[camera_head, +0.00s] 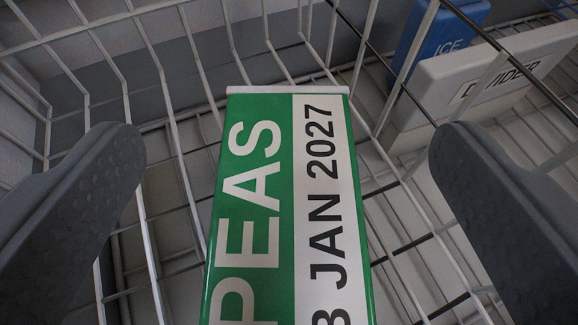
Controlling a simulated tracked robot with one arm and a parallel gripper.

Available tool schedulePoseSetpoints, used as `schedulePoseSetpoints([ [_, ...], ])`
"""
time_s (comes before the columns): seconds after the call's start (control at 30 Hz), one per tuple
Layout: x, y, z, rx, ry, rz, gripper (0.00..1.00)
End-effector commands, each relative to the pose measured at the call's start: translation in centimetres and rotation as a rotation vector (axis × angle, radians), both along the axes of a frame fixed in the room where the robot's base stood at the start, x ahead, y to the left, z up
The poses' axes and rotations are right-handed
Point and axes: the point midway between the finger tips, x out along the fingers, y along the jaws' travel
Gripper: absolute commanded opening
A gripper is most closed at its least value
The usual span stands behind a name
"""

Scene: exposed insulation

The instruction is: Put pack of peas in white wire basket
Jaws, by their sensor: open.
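The pack of peas (275,200) is green and white, with "PEAS" and a date ending "JAN 2027" printed on it. It is inside the white wire basket (160,75), whose wires show around and beyond it. The pack's near end is cut off by the bottom of the picture. My gripper (282,165) is open, with one grey finger at the left and one at the right. The pack lies between the fingers in the picture, with a clear gap on both sides. I cannot tell how far the fingers are above it.
A white block labelled "DIVIDER" (490,80) stands at the right beyond the basket's wires. A blue pack marked "ICE" (440,40) is behind it at the top right. A wire rack (545,130) shows beneath them. Grey walls are at the back and left.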

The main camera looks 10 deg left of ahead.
Motion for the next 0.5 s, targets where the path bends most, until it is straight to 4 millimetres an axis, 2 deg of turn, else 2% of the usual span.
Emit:
schedulePoseSetpoints([
  [0.07,0.0,0.1,1.0,0.004,-0.002,0.001,0.85],
  [0.5,-5.7,-0.8,3.3,0.0,-0.001,0.003,0.85],
])
